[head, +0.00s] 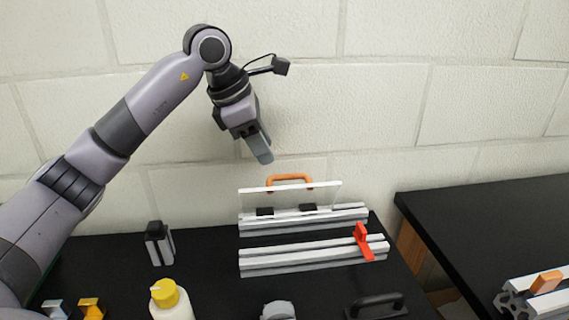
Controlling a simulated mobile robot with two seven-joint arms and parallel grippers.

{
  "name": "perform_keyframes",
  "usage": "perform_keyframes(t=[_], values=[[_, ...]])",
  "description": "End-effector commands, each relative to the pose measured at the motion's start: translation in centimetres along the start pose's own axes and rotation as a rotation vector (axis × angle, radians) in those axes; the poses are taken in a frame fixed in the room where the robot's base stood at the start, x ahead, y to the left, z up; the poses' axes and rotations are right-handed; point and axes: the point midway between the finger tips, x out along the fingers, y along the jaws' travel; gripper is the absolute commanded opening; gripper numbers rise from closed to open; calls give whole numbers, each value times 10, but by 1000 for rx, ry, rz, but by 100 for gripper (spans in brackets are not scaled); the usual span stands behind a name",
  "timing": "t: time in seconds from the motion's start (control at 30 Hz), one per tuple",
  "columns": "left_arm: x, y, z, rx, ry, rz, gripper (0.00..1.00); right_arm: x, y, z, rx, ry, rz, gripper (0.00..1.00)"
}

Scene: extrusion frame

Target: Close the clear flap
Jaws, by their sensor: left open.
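The clear flap (290,196) stands raised along the rear aluminium extrusion (350,213), joined to it by two dark hinges (308,208). It has a white top edge and an orange handle (290,178) on top. My left gripper (264,158) is above and slightly left of the handle, apart from it, pointing down. Its fingers are seen nearly edge-on. It holds nothing that I can see. A front extrusion (300,262) lies parallel to the rear one and carries a red latch-like part (362,242) near its right end. My right gripper is not in view.
On the black table stand a dark and silver block (159,243) and a bottle with a yellow cap (169,295). A black handle (376,305) lies at the front right. A second black table (480,225) is across a gap. A block wall is behind.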

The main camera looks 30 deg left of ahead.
Motion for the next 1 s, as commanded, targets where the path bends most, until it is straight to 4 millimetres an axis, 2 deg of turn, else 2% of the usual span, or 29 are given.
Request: perform_keyframes(t=[0.13,0.5,0.87,0.93,1.0], values=[[9,2,-2,-1,12,5,40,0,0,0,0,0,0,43],[62,1,-2,-2,8,3,40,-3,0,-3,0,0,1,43],[70,2,-2,0,7,6,40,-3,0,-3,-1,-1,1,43],[70,2,-2,-1,7,6,24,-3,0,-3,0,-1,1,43],[70,2,-2,-1,7,6,1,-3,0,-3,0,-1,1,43]])
